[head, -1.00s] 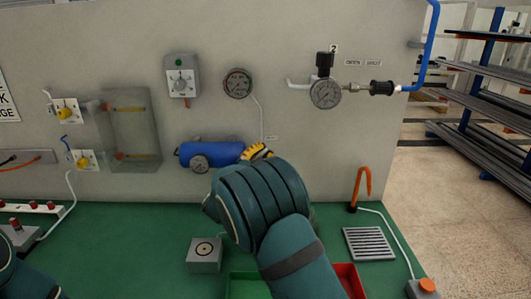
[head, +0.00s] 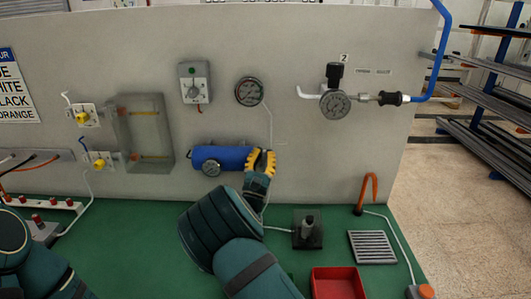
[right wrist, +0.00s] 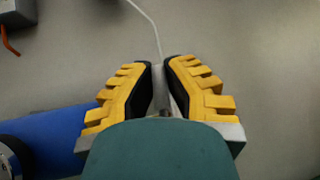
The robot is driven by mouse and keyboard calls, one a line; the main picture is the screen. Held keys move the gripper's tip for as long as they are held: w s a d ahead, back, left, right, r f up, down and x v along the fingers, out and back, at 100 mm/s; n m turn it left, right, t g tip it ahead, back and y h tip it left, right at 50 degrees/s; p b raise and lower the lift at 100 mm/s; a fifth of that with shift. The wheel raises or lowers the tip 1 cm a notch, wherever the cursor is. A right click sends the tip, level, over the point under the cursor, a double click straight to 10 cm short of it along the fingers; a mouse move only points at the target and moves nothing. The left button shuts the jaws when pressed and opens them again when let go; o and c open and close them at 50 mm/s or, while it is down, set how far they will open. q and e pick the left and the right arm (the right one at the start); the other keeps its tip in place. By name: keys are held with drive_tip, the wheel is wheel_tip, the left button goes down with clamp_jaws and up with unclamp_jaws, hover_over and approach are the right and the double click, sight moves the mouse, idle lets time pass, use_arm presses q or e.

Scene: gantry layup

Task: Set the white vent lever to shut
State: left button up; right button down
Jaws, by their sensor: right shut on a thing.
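My right gripper (head: 261,160) is at the right end of the blue cylinder (head: 222,157) on the grey wall panel. Its yellow-ridged fingers show close up in the right wrist view (right wrist: 165,88). They are shut on a narrow pale piece (right wrist: 158,90) beside the cylinder's end, which I take to be the white vent lever. Most of it is hidden by the fingers, so its setting cannot be read. A small gauge (head: 211,168) sits on the cylinder. My left arm shows at the lower left, but its gripper is out of view.
A thin pale line (head: 270,125) runs from a round gauge (head: 250,91) down to the cylinder area. On the green bench stand a dark-based post (head: 307,233), a red tray (head: 338,284) and a slotted grey plate (head: 372,247). A clear box (head: 142,132) is on the panel's left.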

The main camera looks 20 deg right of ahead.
drive_tip(key=shift+r, duration=0.1)
idle(0.3)
drive_tip(key=c, duration=1)
unclamp_jaws()
drive_tip(key=shift+v, duration=3.8)
